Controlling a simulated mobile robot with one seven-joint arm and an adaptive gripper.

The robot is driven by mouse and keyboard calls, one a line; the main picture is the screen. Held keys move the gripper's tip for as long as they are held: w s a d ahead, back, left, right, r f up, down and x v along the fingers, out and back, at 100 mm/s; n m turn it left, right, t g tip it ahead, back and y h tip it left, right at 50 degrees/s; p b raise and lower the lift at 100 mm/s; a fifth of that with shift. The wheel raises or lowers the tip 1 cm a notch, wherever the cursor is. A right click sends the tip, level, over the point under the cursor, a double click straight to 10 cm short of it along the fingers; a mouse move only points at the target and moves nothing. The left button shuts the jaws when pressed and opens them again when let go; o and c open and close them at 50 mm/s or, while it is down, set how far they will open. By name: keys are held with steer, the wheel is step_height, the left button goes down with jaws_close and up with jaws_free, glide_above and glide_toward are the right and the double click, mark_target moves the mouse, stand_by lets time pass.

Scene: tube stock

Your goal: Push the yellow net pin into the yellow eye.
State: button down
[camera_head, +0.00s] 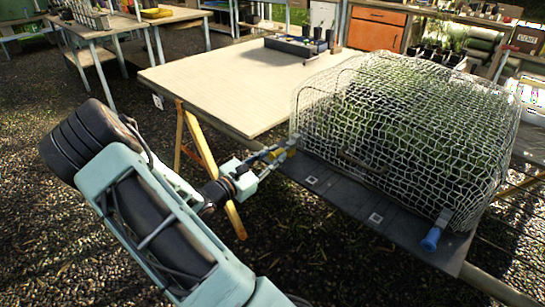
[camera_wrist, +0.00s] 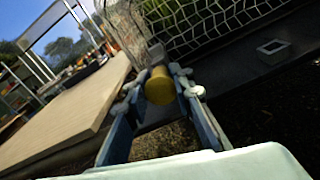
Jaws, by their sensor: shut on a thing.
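My gripper (camera_head: 270,156) is shut on the yellow net pin (camera_wrist: 159,86) at the near left corner of the net frame. In the wrist view the pin's round yellow head faces me between the two fingertips (camera_wrist: 160,84). In the head view the pin points toward a small yellowish fitting (camera_head: 292,143), likely the yellow eye, at the net's corner. The pin's head hides its front end and most of the eye in the wrist view, so I cannot tell how far the pin is in.
A white net (camera_head: 410,130) covers green plants on a dark tray (camera_head: 330,190). A blue pin (camera_head: 431,239) sits at the net's near right corner. A bare wooden tabletop (camera_head: 215,85) lies left of the net, with a dark crate (camera_head: 290,46) at its back.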

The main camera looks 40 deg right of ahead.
steer(key=shift+d, duration=0.9)
steer(key=c, duration=1.6)
jaws_free()
steer(key=shift+w, duration=0.1)
steer(key=shift+o, duration=0.3)
steer(key=o, duration=1)
steer(key=shift+a, duration=0.25)
steer(key=shift+a+p, duration=0.3)
steer(key=shift+a, duration=0.7)
steer(key=shift+s+a+p, duration=0.2)
steer(key=shift+a+p, duration=0.15)
steer(key=shift+a, duration=1.05)
steer(key=shift+s+a+p, duration=0.15)
steer(key=shift+a+p, duration=0.15)
steer(key=shift+a, duration=1.1)
